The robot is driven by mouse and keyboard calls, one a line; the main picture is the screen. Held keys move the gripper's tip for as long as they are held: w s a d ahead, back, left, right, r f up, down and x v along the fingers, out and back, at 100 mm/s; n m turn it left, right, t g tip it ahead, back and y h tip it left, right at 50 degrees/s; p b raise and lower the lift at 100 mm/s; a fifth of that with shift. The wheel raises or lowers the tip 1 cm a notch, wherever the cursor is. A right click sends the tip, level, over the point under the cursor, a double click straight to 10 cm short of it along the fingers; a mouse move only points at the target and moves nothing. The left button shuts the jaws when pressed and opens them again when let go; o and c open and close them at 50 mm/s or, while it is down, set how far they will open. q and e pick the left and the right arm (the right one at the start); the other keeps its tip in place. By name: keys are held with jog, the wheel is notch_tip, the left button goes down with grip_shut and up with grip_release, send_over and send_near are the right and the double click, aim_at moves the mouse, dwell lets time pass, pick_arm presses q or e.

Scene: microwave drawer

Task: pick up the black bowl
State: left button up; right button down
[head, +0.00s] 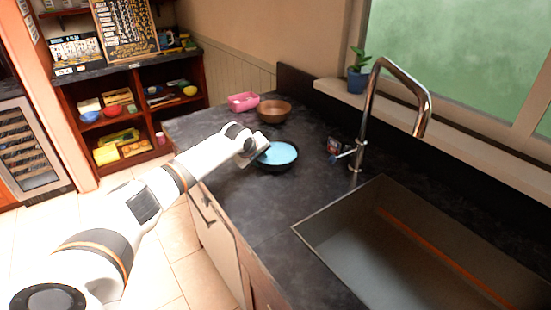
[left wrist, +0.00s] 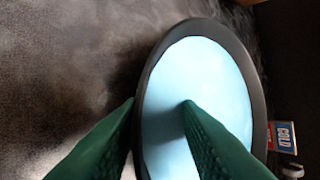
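The black bowl (head: 280,154) has a dark rim and a light blue inside. It stands upright on the dark counter, left of the sink. My left gripper (head: 264,150) is at the bowl's left edge in the head view. In the left wrist view the bowl (left wrist: 205,75) fills the middle and right. The two green fingers of my left gripper (left wrist: 160,102) are apart, with one outside the bowl's left rim and the other over its blue inside. The rim lies between them, and I cannot tell whether either finger touches it. My right gripper is not in view.
A brown bowl (head: 274,111) and a pink container (head: 243,102) stand behind the black bowl. The sink (head: 420,250) is at front right. The counter (head: 245,205) in front is clear.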

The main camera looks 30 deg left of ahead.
pick_arm(q)
grip_shut()
dwell(1.2)
